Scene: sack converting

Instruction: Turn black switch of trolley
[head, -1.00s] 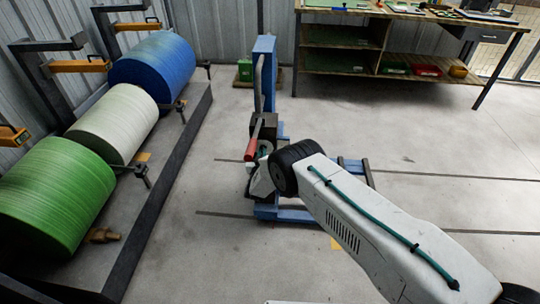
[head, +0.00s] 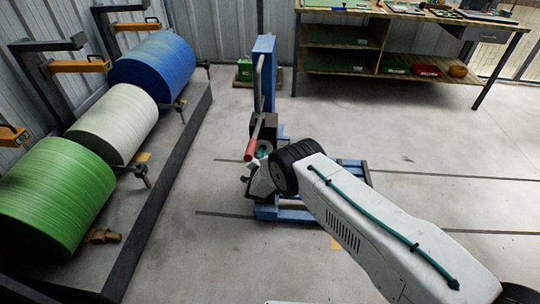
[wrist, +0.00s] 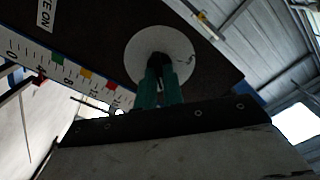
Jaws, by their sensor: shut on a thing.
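The blue trolley (head: 264,75) stands on the floor in the middle of the head view, with an upright column, a low base and a red-handled lever (head: 252,148). In the wrist view, a dark panel (wrist: 105,38) carries a pale round disc (wrist: 178,52) with the black switch (wrist: 160,60) at its middle. My gripper (wrist: 160,78), with two green fingers, is shut on the black switch. The fingers hide much of the switch, so its angle is hard to tell. In the head view my arm hides part of the trolley base, and the switch cannot be made out there.
A scale strip (wrist: 70,75) with coloured marks runs beside the disc. Blue, white and green rolls (head: 45,195) lie on a dark rack at the left. A workbench (head: 400,20) stands at the back.

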